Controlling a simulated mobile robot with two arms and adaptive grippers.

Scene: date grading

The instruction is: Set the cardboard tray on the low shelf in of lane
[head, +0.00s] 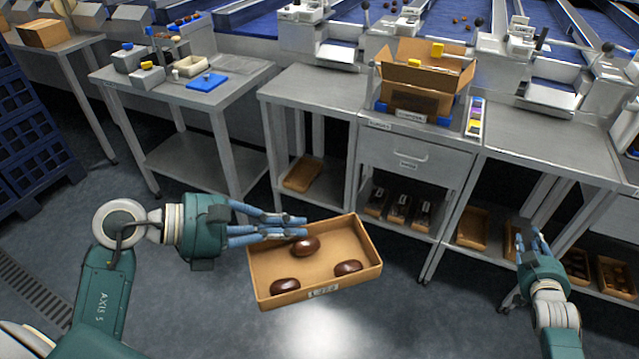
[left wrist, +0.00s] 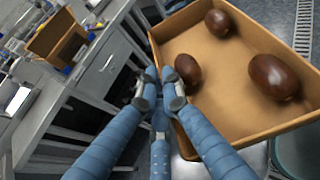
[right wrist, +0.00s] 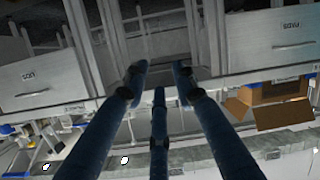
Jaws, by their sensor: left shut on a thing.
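The cardboard tray (head: 262,297) holds three dark brown dates and hangs above the floor in front of the benches, slightly tilted. It also fills the upper right of the left wrist view (left wrist: 215,60). My left gripper (head: 300,222) is shut on the tray's wall at its back left, with fingers on both sides of it. My right gripper (head: 537,238) is open and empty before the right bench; its fingers stand apart in the right wrist view (right wrist: 160,75). A low shelf (head: 322,198) under the middle bench holds another cardboard tray (head: 302,174) towards its left.
Under the drawer, a low shelf carries several black items (head: 398,207). The right bench's low shelf holds more trays (head: 472,228). An open cardboard box (head: 415,95) stands on the drawer unit. Table legs frame the shelves. Blue crates (head: 30,140) stand at left.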

